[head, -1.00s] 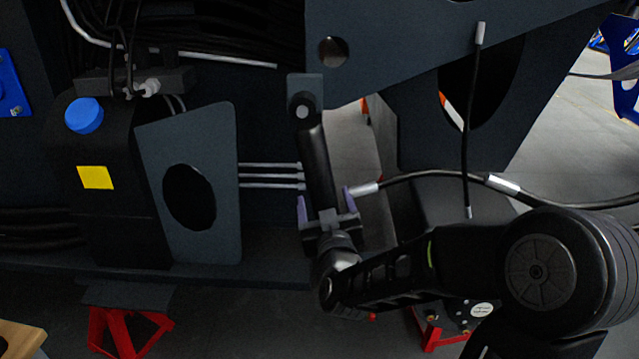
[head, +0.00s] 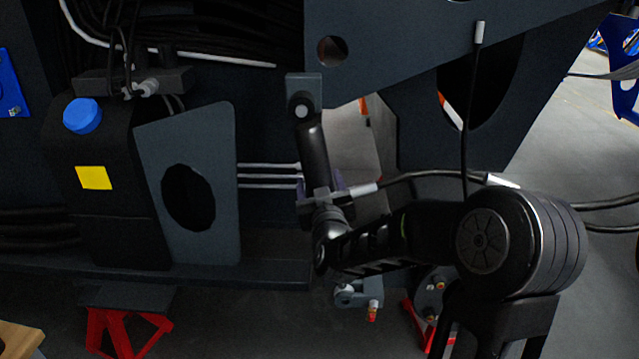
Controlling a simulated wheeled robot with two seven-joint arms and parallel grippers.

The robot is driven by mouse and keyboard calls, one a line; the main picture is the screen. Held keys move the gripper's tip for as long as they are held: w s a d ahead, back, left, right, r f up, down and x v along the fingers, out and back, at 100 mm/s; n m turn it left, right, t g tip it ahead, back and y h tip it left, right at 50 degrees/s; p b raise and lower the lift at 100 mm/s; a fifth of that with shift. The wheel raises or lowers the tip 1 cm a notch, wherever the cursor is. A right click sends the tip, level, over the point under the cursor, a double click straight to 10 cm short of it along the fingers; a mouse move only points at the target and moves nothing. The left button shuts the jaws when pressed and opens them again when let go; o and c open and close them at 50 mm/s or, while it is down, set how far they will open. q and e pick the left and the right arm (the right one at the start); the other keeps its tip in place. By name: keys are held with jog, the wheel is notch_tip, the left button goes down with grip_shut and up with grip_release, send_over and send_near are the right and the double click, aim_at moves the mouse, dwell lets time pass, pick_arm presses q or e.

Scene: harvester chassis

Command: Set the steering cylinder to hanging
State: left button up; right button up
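The steering cylinder (head: 313,148) is a black tube in the middle of the head view. Its upper end meets a round pin on a grey bracket (head: 304,90), and it hangs down, nearly vertical with a slight tilt to the lower right. My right gripper (head: 320,186) reaches in from the right at its lower part. The purple fingertips stand apart on either side of the tube, with a small gap visible, so it looks open. The cylinder's lower end is hidden behind the gripper. My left gripper is not in view.
A grey plate with a round hole (head: 220,180) and a black tank with a blue cap (head: 82,116) stand left. Hoses (head: 420,175) run right of the cylinder. A grey fitting (head: 358,291) shows below my arm. Red stands (head: 125,335) are under the chassis.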

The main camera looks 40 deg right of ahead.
grip_shut()
dwell(0.5)
